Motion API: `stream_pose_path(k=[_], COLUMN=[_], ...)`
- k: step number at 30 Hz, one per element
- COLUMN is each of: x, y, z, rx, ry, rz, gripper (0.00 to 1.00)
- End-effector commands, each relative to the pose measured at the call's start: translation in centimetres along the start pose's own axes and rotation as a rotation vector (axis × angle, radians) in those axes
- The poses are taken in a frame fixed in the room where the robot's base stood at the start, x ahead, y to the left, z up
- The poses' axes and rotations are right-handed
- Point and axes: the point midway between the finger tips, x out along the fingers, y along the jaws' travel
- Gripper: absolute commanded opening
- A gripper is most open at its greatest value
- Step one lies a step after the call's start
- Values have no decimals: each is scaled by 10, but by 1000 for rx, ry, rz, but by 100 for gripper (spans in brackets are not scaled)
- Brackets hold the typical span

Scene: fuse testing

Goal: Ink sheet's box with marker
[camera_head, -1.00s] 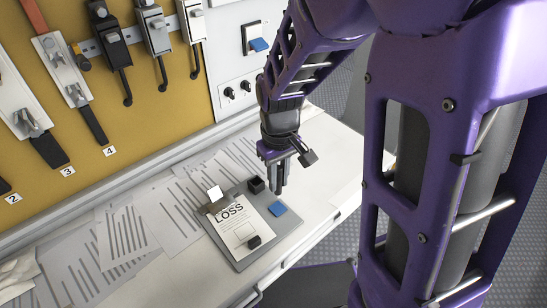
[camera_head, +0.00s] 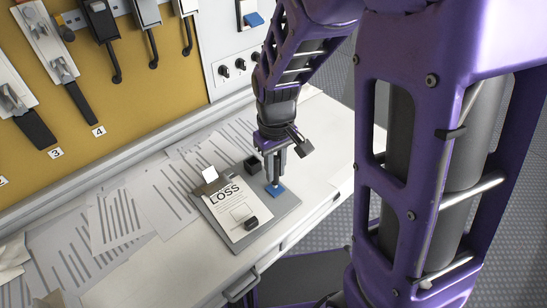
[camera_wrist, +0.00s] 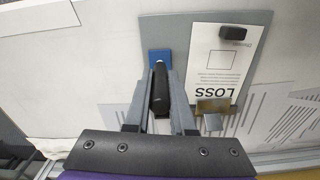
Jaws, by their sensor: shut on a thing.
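My gripper (camera_head: 274,181) is shut on a black cylinder, which I take to be the marker (camera_wrist: 160,93). In the wrist view it lies between the two fingers. Its end is right at a small blue pad (camera_head: 276,190) on the clipboard; I cannot tell whether they touch. The pad also shows in the wrist view (camera_wrist: 160,56). The white sheet (camera_head: 226,206), headed LOSS, lies under the clip of the grey clipboard (camera_head: 275,213). Its printed box (camera_wrist: 222,61) looks empty in the wrist view.
A small black block (camera_head: 251,222) sits on the sheet's lower part, below the box. A black open holder (camera_head: 252,165) stands near the clipboard's top edge. Striped papers (camera_head: 118,218) cover the bench to the left. A yellow switch panel (camera_head: 130,100) rises behind.

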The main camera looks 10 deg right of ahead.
Motion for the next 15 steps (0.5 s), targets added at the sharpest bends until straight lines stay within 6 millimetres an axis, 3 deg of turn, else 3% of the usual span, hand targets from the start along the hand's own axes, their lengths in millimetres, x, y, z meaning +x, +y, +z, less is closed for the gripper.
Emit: stream_pose_path(k=[15], x=[4], y=[0], z=[0], rx=[0], ry=[0], rz=[0], gripper=[0])
